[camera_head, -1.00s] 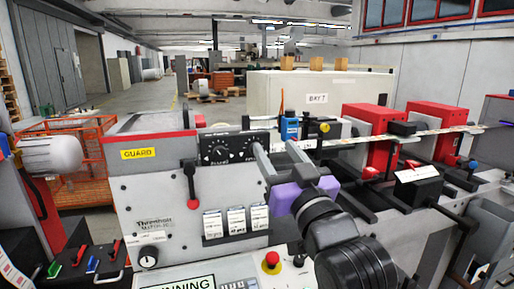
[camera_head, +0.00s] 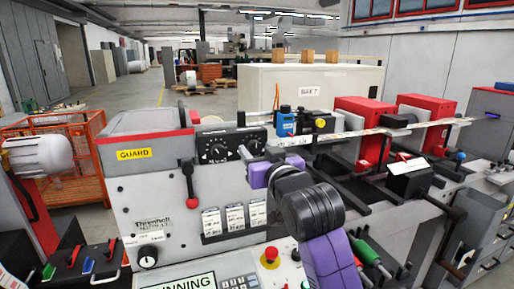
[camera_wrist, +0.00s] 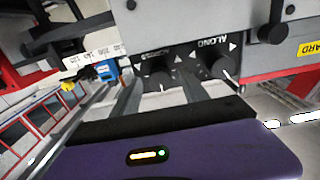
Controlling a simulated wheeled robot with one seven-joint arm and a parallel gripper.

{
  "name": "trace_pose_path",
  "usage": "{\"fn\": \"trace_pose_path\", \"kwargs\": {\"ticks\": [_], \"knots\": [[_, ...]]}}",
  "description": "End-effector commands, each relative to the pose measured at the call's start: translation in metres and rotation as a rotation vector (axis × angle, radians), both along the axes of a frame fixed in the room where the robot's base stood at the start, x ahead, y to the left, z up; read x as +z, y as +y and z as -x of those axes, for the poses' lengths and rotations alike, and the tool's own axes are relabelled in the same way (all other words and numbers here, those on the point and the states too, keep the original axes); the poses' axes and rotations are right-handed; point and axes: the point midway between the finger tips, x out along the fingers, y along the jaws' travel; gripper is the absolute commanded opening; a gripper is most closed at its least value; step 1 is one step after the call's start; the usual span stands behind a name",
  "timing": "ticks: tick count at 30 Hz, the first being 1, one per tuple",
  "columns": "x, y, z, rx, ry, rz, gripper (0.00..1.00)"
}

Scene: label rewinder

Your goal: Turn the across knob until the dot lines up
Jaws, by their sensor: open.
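The across knob (camera_wrist: 158,80) is a dark round knob on the black panel. In the wrist view it shows between the two grey fingers of my gripper (camera_wrist: 157,86), which are open. I cannot tell whether the fingers touch it. In the head view, my gripper (camera_head: 257,153) is at the right part of the panel and partly covers the across knob (camera_head: 254,146). A white pointer mark shows on the across knob in the wrist view. The alignment dot is too small to make out.
The along knob (camera_wrist: 222,67) sits close beside the across knob. A red-ended lever (camera_head: 188,180) hangs left of the panel. A red button (camera_head: 270,257) is below.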

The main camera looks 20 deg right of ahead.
Motion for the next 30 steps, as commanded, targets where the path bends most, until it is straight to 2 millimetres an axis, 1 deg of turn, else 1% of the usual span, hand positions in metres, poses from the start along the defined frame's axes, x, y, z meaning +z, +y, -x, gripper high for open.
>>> {"fn": "trace_pose_path", "kwargs": {"ticks": [4,11,12,14,15,19,20,26,30], "knots": [[0.0007,-0.0001,-0.0076,0.000,-0.001,0.000,0.52],[0.0002,0.0000,-0.0082,0.000,-0.002,0.000,0.52],[0.0002,0.0000,-0.0082,0.000,-0.002,0.000,0.48],[0.0002,0.0000,-0.0081,0.000,-0.001,0.000,0.37],[0.0001,0.0000,-0.0081,0.000,-0.001,0.000,0.29],[0.0001,0.0000,-0.0080,0.000,-0.001,0.000,0.03],[0.0001,0.0000,-0.0080,0.000,-0.001,0.000,0.00],[0.0002,0.0003,-0.0080,0.000,-0.001,-0.010,0.00],[0.0004,0.0002,-0.0080,0.000,0.000,-0.049,0.00]]}}
